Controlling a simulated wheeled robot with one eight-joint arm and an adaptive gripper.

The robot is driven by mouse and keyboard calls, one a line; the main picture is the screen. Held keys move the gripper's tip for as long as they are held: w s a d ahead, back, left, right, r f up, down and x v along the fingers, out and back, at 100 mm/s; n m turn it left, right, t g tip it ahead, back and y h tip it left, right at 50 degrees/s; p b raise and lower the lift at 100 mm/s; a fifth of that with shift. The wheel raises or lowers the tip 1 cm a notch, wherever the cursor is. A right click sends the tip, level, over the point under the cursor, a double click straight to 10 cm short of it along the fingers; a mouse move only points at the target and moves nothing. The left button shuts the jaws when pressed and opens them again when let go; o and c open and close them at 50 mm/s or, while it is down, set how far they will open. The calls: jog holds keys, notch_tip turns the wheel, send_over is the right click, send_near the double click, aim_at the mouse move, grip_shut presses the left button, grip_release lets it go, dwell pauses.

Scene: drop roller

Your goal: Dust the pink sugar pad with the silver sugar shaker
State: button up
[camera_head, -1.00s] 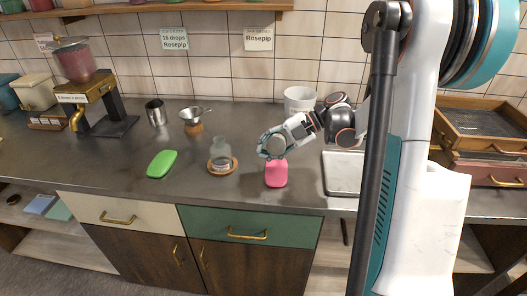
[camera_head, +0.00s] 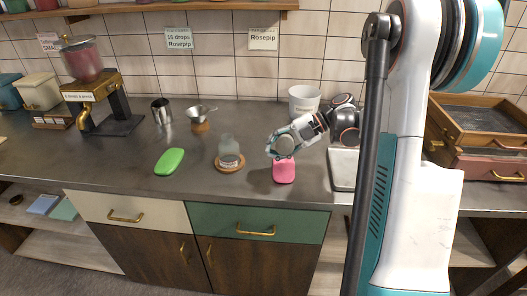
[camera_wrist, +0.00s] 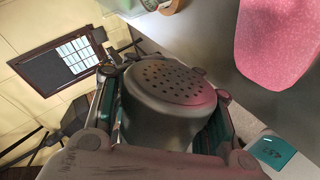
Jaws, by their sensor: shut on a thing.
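My gripper (camera_head: 283,144) is shut on the silver sugar shaker, just above the far end of the pink sugar pad. In the wrist view, the shaker (camera_wrist: 170,105) sits between my fingers, a dark metal can with a round perforated lid. In the head view, the shaker's round grey body (camera_head: 286,146) shows, lying tilted in my fingers. The pink sugar pad (camera_head: 284,174) lies flat on the grey counter; its far end is partly hidden by my gripper. In the wrist view, the pad (camera_wrist: 278,45) is at the top right, with fine pale specks.
A green pad (camera_head: 169,161) and a glass jar (camera_head: 229,151) on a round wooden coaster stand to the left. A white pot (camera_head: 304,101) stands behind my gripper. A metal cup (camera_head: 161,111) and a dispenser (camera_head: 84,62) are farther left. A tray (camera_head: 343,169) lies right of the pad.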

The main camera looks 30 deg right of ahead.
jog(key=shift+w+d+r+n+t+h+b, duration=0.3)
jog(key=shift+w+d+n+t+h+b, duration=0.4)
jog(key=shift+n+t, duration=0.95)
jog(key=shift+w+d+r+n+t+h+b, duration=0.25)
jog(key=shift+w+n+t+h, duration=0.45)
jog(key=shift+n+t, duration=0.95)
jog(key=shift+w+d+r+n+t+h+b, duration=0.4)
jog(key=shift+n+t+h, duration=0.6)
jog(key=shift+n+t, duration=0.65)
jog(key=shift+f, duration=0.1)
